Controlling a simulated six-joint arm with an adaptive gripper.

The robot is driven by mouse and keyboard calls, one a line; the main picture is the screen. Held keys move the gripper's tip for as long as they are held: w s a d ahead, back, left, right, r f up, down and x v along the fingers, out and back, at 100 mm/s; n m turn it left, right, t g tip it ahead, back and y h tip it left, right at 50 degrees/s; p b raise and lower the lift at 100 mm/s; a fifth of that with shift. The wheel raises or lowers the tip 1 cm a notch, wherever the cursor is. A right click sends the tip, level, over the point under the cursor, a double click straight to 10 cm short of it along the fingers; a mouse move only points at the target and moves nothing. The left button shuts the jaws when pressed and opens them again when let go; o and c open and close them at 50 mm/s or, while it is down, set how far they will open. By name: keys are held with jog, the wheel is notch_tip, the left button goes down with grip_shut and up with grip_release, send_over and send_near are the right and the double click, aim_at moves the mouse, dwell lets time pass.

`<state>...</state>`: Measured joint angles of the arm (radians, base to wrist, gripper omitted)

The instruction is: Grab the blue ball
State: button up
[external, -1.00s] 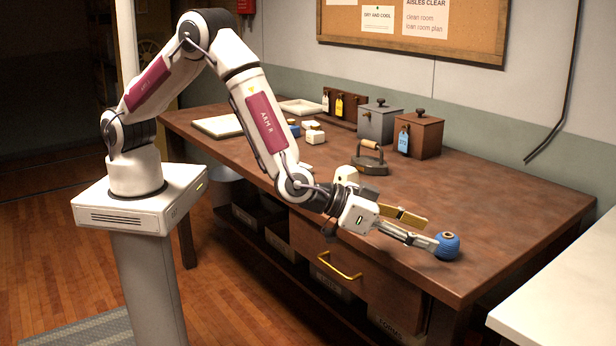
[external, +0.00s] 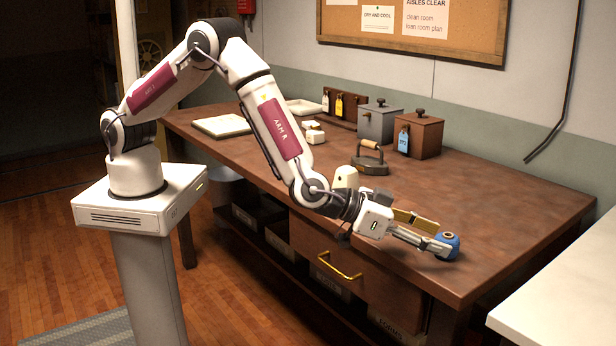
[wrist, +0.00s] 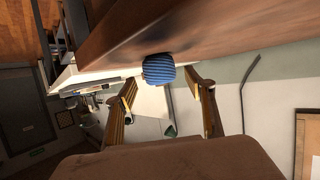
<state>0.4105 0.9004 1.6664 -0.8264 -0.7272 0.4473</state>
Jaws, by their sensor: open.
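The blue ball (external: 447,245) has a ribbed, yarn-like surface and a small brown spot with a hole on top. It sits on the brown table near its front right corner. In the wrist view the ball (wrist: 158,69) shows near the fingertips, roughly between them. My gripper (external: 438,236) is open, with its fingers reaching low over the table to the ball. The near finger overlaps the ball's left side in the external view; I cannot tell whether it touches. In the wrist view the two fingers (wrist: 160,84) stand apart with a gap between them.
The brown table (external: 500,205) is clear around the ball, and its front edge is close. A dark flat iron (external: 370,160) stands behind the gripper. A grey box (external: 377,123) and a brown box (external: 420,136) stand at the back. A white counter (external: 570,300) is at the right.

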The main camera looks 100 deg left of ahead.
aim_at(442, 241)
jog(key=shift+x, duration=2.4)
jog(key=c, duration=1)
